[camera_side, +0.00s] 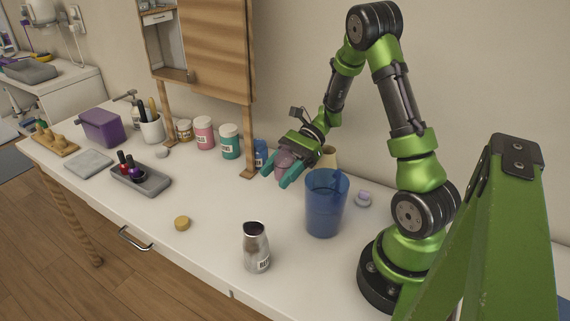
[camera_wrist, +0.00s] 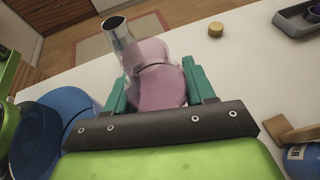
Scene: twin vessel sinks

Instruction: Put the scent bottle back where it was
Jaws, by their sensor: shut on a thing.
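The scent bottle appears to be the mauve-pink rounded thing (camera_side: 284,161) between the teal fingers of my gripper (camera_side: 279,173) in the side view. In the wrist view the bottle (camera_wrist: 160,82) is large, with a finger on each side, and my gripper (camera_wrist: 156,75) is shut on it. It looks held above the white counter, but its lower part is partly hidden by the fingers in the side view. I cannot tell the exact gap beneath it.
A blue translucent cup (camera_side: 326,205) stands right of my gripper. A silver pitcher (camera_side: 256,250) and a yellow lid (camera_side: 182,223) stand in front. Several jars, including a teal-labelled one (camera_side: 230,142), and a wooden cabinet post (camera_side: 249,140) are behind.

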